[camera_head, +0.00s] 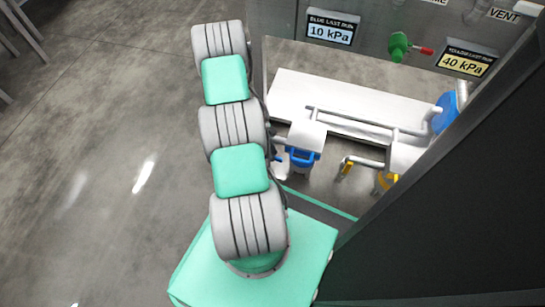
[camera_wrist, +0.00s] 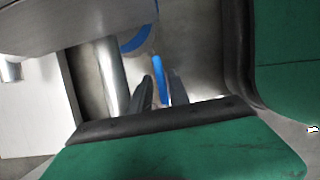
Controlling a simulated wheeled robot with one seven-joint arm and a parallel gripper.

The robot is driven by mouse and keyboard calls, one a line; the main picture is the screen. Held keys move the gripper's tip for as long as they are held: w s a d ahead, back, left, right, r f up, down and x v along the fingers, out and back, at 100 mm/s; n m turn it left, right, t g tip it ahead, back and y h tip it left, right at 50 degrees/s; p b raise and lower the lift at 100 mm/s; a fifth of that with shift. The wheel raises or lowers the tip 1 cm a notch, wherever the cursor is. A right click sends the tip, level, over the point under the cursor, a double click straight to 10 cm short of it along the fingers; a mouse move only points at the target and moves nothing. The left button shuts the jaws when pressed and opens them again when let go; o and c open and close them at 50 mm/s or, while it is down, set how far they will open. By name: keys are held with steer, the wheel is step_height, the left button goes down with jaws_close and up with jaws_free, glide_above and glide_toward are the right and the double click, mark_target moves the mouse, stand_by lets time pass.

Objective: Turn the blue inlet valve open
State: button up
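The blue inlet valve (camera_head: 303,157) shows in the head view as a blue part under a pale pipe fitting, just right of my arm. In the wrist view its narrow blue handle (camera_wrist: 161,80) stands between the two dark fingers of my gripper (camera_wrist: 162,88). The fingers are close together, one on each side of the handle, and look shut on it. Exact contact is hard to see. A blue curved part (camera_wrist: 138,40) shows above, beside a metal pipe (camera_wrist: 111,75). In the head view my arm hides the gripper.
A yellow valve (camera_head: 385,181) sits right of the blue one. A large blue round part (camera_head: 445,112) is at the right pipe end. A green valve with a red handle (camera_head: 398,46) is on the back panel, between displays reading 10 kPa (camera_head: 330,33) and 40 kPa (camera_head: 465,64). A dark panel (camera_head: 440,200) stands at right.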

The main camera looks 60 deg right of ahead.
steer(key=shift+s+f, duration=0.25)
steer(key=shift+f, duration=0.45)
steer(key=shift+c, duration=0.3)
jaws_close()
stand_by(0.6)
